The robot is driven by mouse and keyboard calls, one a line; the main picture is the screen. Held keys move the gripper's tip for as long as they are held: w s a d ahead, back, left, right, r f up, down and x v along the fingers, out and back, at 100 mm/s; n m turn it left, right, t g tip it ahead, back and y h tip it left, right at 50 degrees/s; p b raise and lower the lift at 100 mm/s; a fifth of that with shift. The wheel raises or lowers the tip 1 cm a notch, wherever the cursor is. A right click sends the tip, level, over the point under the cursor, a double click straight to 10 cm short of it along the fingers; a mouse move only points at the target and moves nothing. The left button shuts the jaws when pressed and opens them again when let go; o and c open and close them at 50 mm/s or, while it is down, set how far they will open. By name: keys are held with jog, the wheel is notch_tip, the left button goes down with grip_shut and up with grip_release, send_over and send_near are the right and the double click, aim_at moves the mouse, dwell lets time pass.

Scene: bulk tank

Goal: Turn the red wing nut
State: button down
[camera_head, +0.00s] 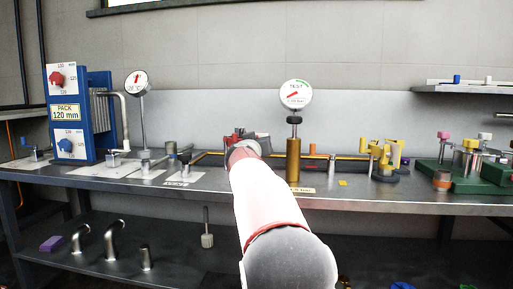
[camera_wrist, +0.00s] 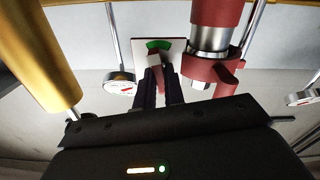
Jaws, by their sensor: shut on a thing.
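My gripper (camera_wrist: 160,76) is shut in the wrist view, its dark fingers in front of a white plate (camera_wrist: 142,50) with a green sector. A narrow red piece, which I take for the red wing nut (camera_wrist: 168,74), shows between the fingers and is mostly hidden by them. A red clamp-like part (camera_wrist: 209,72) around a steel pipe (camera_wrist: 211,38) stands just right of the fingers. In the head view my arm reaches to the middle of the bench and hides the wing nut and the gripper's tips. Some red parts (camera_head: 233,137) show beyond it.
A brass post (camera_head: 293,160) with a TEST gauge (camera_head: 295,94) stands close right of my arm; it fills the left side of the wrist view (camera_wrist: 35,55). A blue PACK unit (camera_head: 100,115) with red and blue knobs stands left. Green blocks (camera_head: 440,178) stand right.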

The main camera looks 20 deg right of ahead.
jog(key=shift+f+n+p, duration=0.2)
jog(key=shift+n, duration=5.05)
jog(key=shift+f+n+p, duration=0.2)
jog(key=shift+n+p, duration=0.05)
jog(key=shift+n, duration=5.05)
jog(key=shift+f+n+p, duration=0.2)
jog(key=shift+n, duration=5.05)
jog(key=c, duration=1.8)
grip_release()
jog(key=shift+o, duration=0.2)
